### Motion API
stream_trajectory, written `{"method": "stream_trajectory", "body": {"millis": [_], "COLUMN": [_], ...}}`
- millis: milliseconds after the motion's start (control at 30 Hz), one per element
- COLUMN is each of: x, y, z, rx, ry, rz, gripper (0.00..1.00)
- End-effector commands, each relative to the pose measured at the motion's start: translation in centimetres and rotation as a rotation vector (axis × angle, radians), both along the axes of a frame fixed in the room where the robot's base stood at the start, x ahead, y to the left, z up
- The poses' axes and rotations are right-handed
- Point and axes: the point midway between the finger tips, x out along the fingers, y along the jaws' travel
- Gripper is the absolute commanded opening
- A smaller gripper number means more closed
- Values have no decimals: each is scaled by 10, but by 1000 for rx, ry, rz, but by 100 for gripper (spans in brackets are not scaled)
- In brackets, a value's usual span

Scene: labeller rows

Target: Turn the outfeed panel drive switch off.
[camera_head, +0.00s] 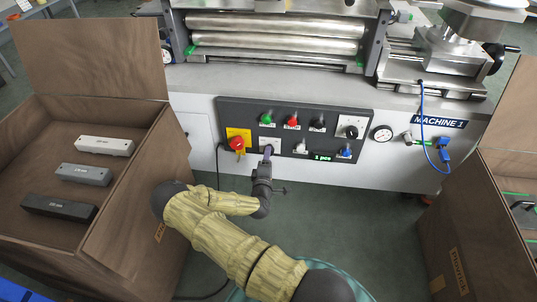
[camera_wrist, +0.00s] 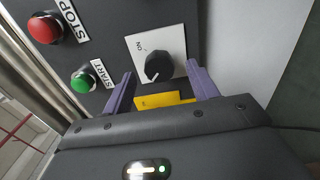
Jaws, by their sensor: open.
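A black rotary knob (camera_wrist: 160,66) on a white plate marked ON shows in the wrist view, just past my fingertips. Its pointer direction is hard to read. The white plate (camera_head: 276,141) in the head view is mostly hidden behind my gripper; it sits in the lower row of the dark control panel (camera_head: 320,119). My gripper (camera_head: 268,151) is open and empty, its purple fingers (camera_wrist: 160,78) spread on either side of the knob in the picture. I cannot tell whether they touch it. No label naming the drive or outfeed is readable.
A red knob on a yellow plate (camera_head: 237,143) is left of my gripper. Above are a green START button (camera_wrist: 82,80) and red STOP button (camera_wrist: 45,28). Another black knob (camera_head: 351,132) is right.

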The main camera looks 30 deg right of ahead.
Motion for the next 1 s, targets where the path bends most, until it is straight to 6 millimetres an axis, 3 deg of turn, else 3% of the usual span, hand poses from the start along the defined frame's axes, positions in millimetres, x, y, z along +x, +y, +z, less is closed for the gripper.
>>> {"method": "stream_trajectory", "body": {"millis": [600, 800, 1000], "x": [-102, -120, -123], "y": [69, 82, 83], "z": [2, 0, 0], "rx": [-1, 0, 0], "ry": [6, 4, 1], "rz": [3, 2, 0], "gripper": [59, 59, 59]}}
